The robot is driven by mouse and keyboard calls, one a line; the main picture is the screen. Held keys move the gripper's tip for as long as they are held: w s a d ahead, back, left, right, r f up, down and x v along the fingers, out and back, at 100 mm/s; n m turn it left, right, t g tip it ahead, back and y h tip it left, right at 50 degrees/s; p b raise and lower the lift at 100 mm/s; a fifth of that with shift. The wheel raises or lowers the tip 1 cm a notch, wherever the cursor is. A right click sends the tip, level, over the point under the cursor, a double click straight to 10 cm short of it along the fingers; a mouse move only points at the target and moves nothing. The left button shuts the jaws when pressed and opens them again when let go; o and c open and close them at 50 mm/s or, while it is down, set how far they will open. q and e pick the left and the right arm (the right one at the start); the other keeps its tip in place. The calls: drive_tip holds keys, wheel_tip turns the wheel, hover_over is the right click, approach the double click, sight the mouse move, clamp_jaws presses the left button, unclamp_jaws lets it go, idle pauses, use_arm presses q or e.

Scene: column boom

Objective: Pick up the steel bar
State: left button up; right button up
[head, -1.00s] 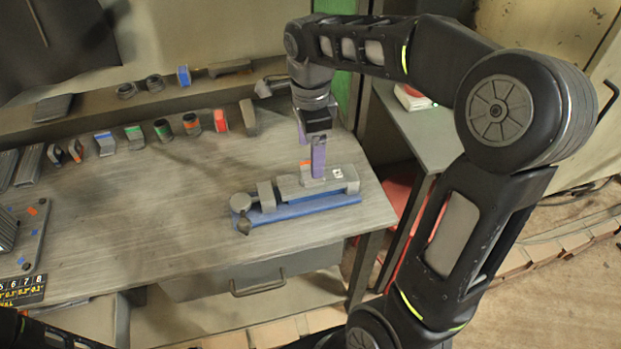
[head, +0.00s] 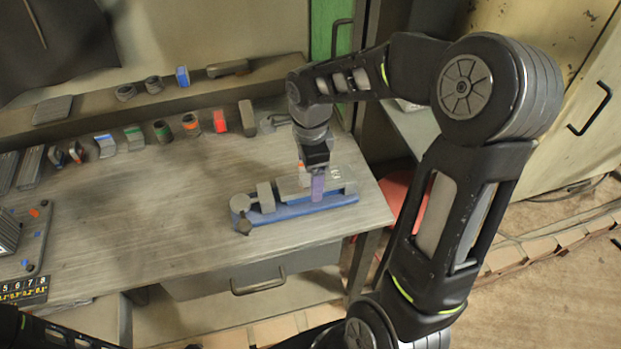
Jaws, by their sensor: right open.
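A grey block that looks like the steel bar (head: 290,188) lies in a low vise-like fixture with a blue base (head: 300,208), near the right front of the workbench. My right gripper (head: 312,182) points down at the fixture with its purple-tipped fingers open. One finger is in front of the bar and partly hides it. I cannot tell whether the fingers touch the bar. My left gripper is out of view; only part of the left arm shows at the bottom left corner.
Several coloured blocks and rings stand along the back of the workbench (head: 130,210), below a shelf (head: 80,125). A tray with small parts (head: 30,235) is at the left. The bench middle is clear. A red object (head: 405,195) is right of the bench.

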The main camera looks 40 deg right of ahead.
drive_tip(key=shift+f, duration=0.25)
drive_tip(key=shift+c, duration=0.2)
clamp_jaws()
idle(0.9)
